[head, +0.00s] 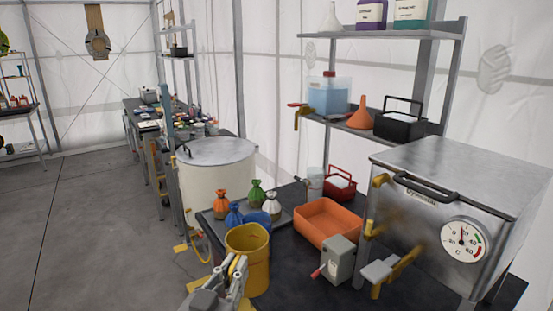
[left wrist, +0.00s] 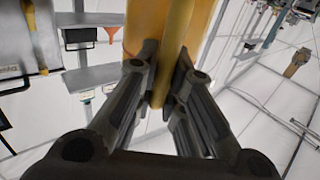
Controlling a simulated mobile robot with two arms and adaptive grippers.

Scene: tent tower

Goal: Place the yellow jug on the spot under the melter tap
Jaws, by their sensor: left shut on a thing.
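The yellow jug (head: 247,262) is upright at the front left of the dark bench. My left gripper (head: 236,276) is shut on its near side, at what looks like the handle. In the left wrist view the fingers (left wrist: 165,85) close on a yellow upright bar of the jug (left wrist: 199,30). I cannot tell if the jug's base touches the bench. A metal box with a round dial (head: 435,200), likely the melter, stands on the right, with a brass tap (head: 405,264) low on its front. The spot under the tap is not clearly seen. My right gripper is not in view.
Between jug and metal box are an orange tray (head: 328,222) and a small grey box with a red lever (head: 336,260). Several tied bags (head: 257,192) and a blue vessel (head: 260,219) are behind the jug. A large lidded drum (head: 215,175) is farther back.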

